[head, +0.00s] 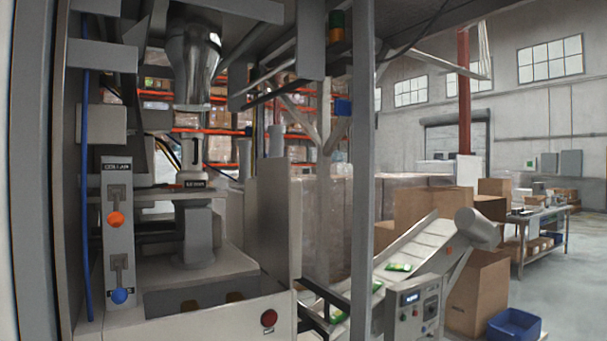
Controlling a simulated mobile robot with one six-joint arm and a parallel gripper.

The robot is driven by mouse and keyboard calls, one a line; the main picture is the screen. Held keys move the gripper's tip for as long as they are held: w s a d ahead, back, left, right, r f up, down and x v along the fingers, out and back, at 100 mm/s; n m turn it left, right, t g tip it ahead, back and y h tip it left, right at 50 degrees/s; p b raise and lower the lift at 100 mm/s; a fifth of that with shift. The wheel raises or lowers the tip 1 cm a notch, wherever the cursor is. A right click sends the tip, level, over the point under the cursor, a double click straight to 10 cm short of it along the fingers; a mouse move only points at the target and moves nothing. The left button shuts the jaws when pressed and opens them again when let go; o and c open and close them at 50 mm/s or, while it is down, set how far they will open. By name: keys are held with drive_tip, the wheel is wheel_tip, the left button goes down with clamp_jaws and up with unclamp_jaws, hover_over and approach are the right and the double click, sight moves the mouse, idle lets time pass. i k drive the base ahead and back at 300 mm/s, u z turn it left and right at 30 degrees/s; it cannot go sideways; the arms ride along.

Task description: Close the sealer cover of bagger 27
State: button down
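A bagging machine (205,312) fills the left half of the head view. Its upright panel (118,255) has a dark label, an orange knob (115,219) and a blue knob (120,296). A shiny metal tube (193,65) hangs above a grey column-like part (194,235). A flat grey upright panel (272,215) stands at the right of the machine's open bay; I cannot tell whether it is the sealer cover. No number 27 is readable. My gripper is not in view.
A grey post (362,180) stands right of the machine. Beyond it, an inclined conveyor (415,246) carries green packs beside a control box (412,308). Cartons (478,290), a blue bin (514,326) and a table (535,219) stand right. Floor at far right is clear.

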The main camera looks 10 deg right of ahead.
sight(273, 176)
drive_tip(key=u, duration=0.05)
drive_tip(key=i, duration=1.05)
drive_tip(key=u, duration=1.2)
